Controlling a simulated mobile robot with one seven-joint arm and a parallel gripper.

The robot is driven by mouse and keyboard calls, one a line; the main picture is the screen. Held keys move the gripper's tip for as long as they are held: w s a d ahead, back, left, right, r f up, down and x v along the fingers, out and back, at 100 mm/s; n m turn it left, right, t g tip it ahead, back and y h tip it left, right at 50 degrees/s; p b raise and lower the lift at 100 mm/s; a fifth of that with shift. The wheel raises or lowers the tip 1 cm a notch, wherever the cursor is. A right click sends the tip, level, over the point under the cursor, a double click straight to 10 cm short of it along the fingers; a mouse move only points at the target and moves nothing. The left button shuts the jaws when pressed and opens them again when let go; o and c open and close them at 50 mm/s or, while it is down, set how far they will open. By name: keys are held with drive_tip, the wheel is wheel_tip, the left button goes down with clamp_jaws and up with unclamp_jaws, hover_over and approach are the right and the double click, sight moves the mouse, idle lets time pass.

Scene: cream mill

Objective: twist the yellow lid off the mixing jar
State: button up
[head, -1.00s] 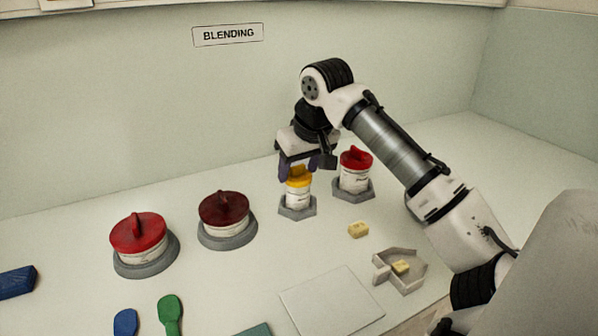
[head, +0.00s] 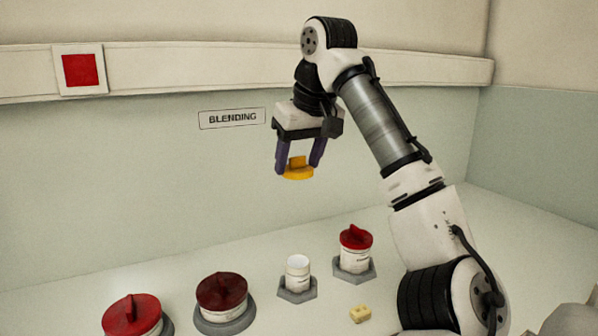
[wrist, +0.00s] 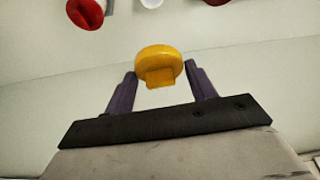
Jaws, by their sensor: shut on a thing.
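The yellow lid (head: 298,173) is off the mixing jar and hangs in the air, held by its raised grip between the fingers of my gripper (head: 299,160). In the wrist view the yellow lid (wrist: 159,64) sits at the fingertips of my gripper (wrist: 160,78). The mixing jar (head: 298,275) is a small white jar without a lid. It stands upright in a grey hexagonal base on the counter, well below the lid.
A red-lidded jar (head: 355,250) stands in a grey base right of the mixing jar. A dark red-lidded jar (head: 222,295) and a bright red-lidded jar (head: 132,316) stand to the left. A BLENDING sign (head: 232,118) is on the wall.

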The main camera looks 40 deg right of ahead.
sight(298, 169)
drive_tip(key=shift+r+p, duration=1.05)
drive_tip(key=shift+p, duration=0.15)
wheel_tip(298, 169, up, 3)
drive_tip(key=p, duration=0.4)
drive_tip(key=shift+f, duration=0.15)
idle(0.4)
